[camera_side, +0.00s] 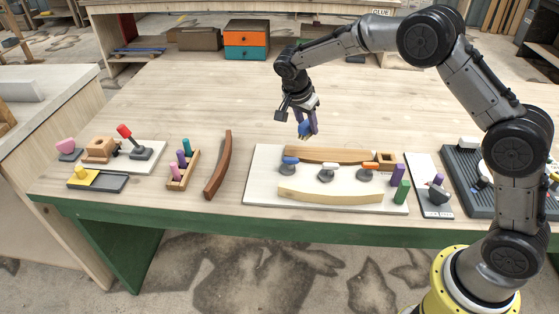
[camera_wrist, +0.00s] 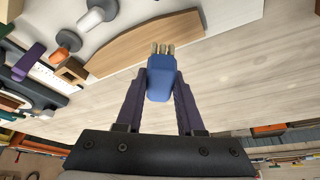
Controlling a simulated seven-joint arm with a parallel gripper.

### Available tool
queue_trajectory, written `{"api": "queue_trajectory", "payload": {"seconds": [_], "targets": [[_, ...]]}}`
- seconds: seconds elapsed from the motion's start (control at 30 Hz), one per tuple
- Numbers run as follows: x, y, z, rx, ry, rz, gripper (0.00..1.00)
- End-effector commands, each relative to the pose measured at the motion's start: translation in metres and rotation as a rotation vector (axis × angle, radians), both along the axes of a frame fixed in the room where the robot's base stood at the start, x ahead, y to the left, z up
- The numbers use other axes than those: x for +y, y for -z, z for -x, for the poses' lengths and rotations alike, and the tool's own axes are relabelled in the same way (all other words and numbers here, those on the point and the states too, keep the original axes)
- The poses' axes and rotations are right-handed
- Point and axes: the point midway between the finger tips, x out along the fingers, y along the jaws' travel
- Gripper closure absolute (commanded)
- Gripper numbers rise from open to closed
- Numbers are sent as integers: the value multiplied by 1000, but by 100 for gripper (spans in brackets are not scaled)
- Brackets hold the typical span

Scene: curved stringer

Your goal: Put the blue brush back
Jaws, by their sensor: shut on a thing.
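My gripper (camera_side: 308,126) hangs above the table, just behind the white board (camera_side: 262,165). Its purple fingers (camera_wrist: 158,95) are shut on the blue brush (camera_wrist: 161,82), which also shows as a small blue shape in the side view (camera_side: 304,130). In the wrist view the tan bristles point away from my gripper, toward the top of the picture. The brush is in the air, apart from the board. A small open wooden box (camera_side: 386,158) stands at the board's back right, and it also shows in the wrist view (camera_wrist: 72,72).
Two curved wooden strips (camera_side: 330,195) and several clamps (camera_side: 326,173) with coloured handles are on the board. A dark curved strip (camera_side: 219,165) and a peg rack (camera_side: 183,168) are left.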

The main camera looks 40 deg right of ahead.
Motion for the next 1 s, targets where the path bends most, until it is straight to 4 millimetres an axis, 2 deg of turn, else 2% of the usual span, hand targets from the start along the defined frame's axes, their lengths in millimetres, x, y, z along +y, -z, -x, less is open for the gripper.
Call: {"api": "queue_trajectory", "payload": {"seconds": [0.1, 0.3, 0.53, 0.63, 0.73, 1.0], "targets": [[25, -8, 22, -4, -188, -1, 100], [65, -24, 63, -6, -444, -1, 100], [92, -43, 95, -5, -561, -1, 100], [99, -49, 94, -5, -576, -1, 100], [103, -45, 84, -1, -579, 0, 100], [112, -20, 31, -1, -578, 0, 100]]}}
